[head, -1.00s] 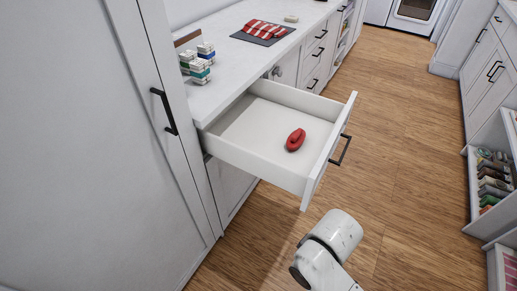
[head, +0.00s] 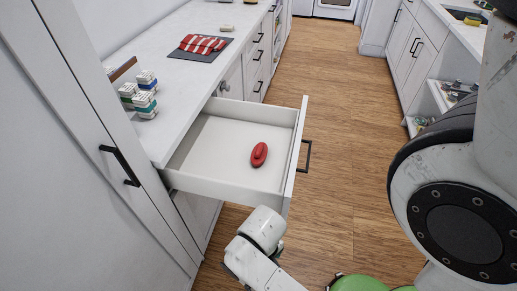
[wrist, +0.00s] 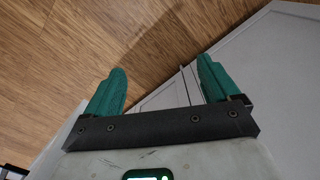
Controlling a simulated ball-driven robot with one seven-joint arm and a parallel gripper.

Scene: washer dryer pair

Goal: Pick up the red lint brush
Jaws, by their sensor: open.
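The red lint brush (head: 259,154) lies in the open white drawer (head: 213,147), on its bare floor toward the right side. Nothing else lies in the drawer. My gripper (wrist: 160,88) shows in the wrist view with its two green fingers wide apart and nothing between them. It faces the wood floor and white cabinet fronts, and the brush is not in that view. In the head view a white part of my arm is below the drawer's front corner, apart from the brush. My fingers are not clearly visible there.
The drawer front with its black handle (head: 305,156) sticks out over the wood floor (head: 345,140). The counter (head: 190,75) holds small stacked boxes (head: 140,97) and a red striped cloth (head: 203,44) on a dark mat. A tall cabinet (head: 85,150) stands at the left.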

